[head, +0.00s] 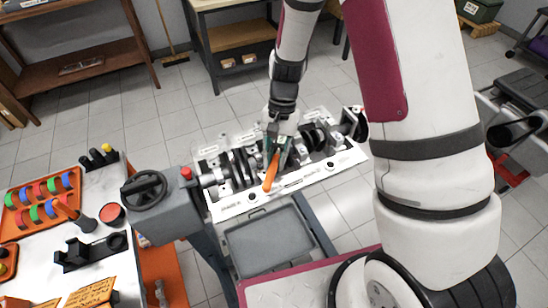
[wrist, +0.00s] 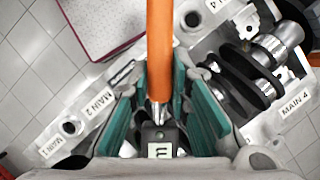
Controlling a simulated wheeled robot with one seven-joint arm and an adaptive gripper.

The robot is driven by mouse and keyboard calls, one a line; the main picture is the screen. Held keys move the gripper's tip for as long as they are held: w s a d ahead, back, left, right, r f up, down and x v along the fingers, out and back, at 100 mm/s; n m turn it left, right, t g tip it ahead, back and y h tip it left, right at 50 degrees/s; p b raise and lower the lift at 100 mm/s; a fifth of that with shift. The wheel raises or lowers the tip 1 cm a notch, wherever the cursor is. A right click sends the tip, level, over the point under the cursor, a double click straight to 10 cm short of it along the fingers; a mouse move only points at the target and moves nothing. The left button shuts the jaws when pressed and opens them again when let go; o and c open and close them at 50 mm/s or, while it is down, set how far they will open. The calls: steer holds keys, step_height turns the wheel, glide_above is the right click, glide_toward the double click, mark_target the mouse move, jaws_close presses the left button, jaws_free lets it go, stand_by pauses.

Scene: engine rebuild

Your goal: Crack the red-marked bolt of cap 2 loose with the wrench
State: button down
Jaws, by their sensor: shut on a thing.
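The wrench shows as an orange handle (head: 271,170) in the head view, slanting down over the near rail of the engine block (head: 246,206). In the wrist view its orange handle (wrist: 160,45) runs down from the top edge to a metal end between the green finger pads. My gripper (head: 277,150) is shut on the wrench, above the middle of the block. A dark cap with a pale label (wrist: 162,150) lies just below the metal end. I cannot tell whether the wrench sits on a bolt. I cannot make out a red mark; cap 2's bolt is not clearly visible.
Labels MAIN 1, MAIN 2 (wrist: 95,105) and MAIN 4 (wrist: 294,103) mark the block rail. Shiny crankshaft journals (wrist: 275,45) lie to the right. A grey stand with a handwheel (head: 145,190) is left of the block, and a grey tray (head: 265,242) is in front. A tool table stands at left.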

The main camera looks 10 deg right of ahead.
steer(key=shift+s+d, duration=0.1)
steer(key=shift+d, duration=0.1)
steer(key=shift+s+d+n, duration=0.3)
steer(key=shift+d+n, duration=0.3)
steer(key=shift+d+h, duration=0.15)
steer(key=shift+h, duration=0.15)
steer(key=shift+s+d+n, duration=0.25)
steer(key=shift+d+n, duration=0.25)
steer(key=shift+d, duration=0.1)
steer(key=shift+d, duration=0.2)
stand_by(0.4)
steer(key=shift+s+d+n+p, duration=0.1)
steer(key=shift+n+p, duration=0.2)
steer(key=shift+s+d+n+g+h, duration=0.1)
steer(key=shift+d+n+g+h, duration=0.2)
steer(key=shift+d, duration=0.2)
steer(key=shift+d, duration=0.2)
steer(key=shift+s+d+n+h, duration=0.1)
steer(key=shift+d+n+h, duration=0.2)
steer(key=shift+d+n, duration=0.3)
